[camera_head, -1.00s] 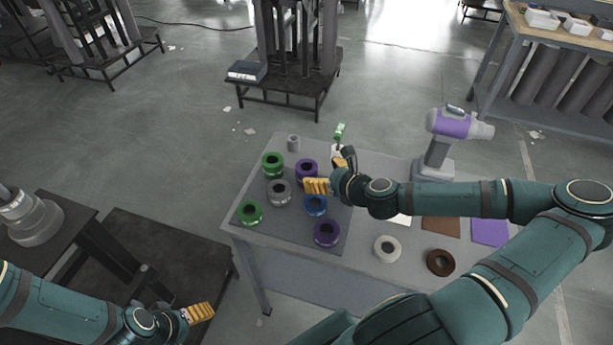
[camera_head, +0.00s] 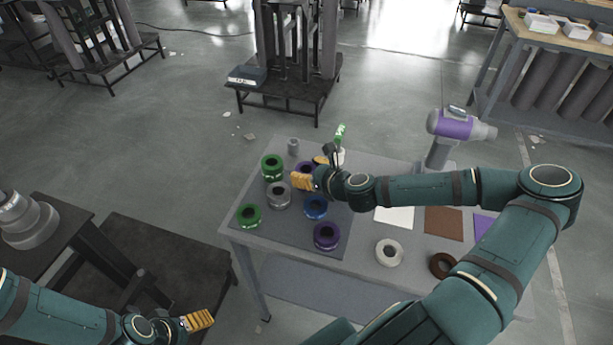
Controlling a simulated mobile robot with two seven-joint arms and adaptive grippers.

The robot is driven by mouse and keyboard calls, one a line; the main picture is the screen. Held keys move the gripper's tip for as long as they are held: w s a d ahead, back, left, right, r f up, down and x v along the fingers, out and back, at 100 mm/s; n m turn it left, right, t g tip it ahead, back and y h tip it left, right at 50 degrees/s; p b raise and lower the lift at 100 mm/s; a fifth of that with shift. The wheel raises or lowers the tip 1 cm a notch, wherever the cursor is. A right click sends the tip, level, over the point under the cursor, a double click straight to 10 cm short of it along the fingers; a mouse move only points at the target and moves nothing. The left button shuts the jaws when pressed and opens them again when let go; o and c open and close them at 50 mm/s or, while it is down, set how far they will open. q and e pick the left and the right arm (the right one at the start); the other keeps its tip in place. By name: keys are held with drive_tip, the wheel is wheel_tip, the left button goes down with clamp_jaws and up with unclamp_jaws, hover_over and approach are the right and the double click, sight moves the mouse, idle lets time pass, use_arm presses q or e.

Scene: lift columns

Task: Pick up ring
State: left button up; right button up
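Several rings lie on the dark mat (camera_head: 285,238) on the grey table. There are two green rings, one at the back (camera_head: 271,167) and one at the front left (camera_head: 249,216). A grey ring (camera_head: 278,195), a blue ring (camera_head: 316,208) and a purple ring (camera_head: 327,236) lie there too. Another purple ring (camera_head: 304,166) is mostly hidden behind my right gripper (camera_head: 309,172). That gripper has yellow fingers over the back of the mat; its opening and any hold cannot be made out. My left gripper (camera_head: 199,320) is low at the left, away from the table, its opening unclear.
A white ring (camera_head: 389,252) and a brown ring (camera_head: 441,265) lie at the table's front right. White (camera_head: 394,213), brown (camera_head: 443,224) and purple squares lie behind them. A purple and grey drill-shaped device (camera_head: 451,126) and a small grey cylinder (camera_head: 293,146) stand at the back.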

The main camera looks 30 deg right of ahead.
drive_tip(key=c, duration=0.5)
drive_tip(key=shift+r, duration=0.1)
wheel_tip(320, 180, up, 10)
drive_tip(key=p, duration=0.3)
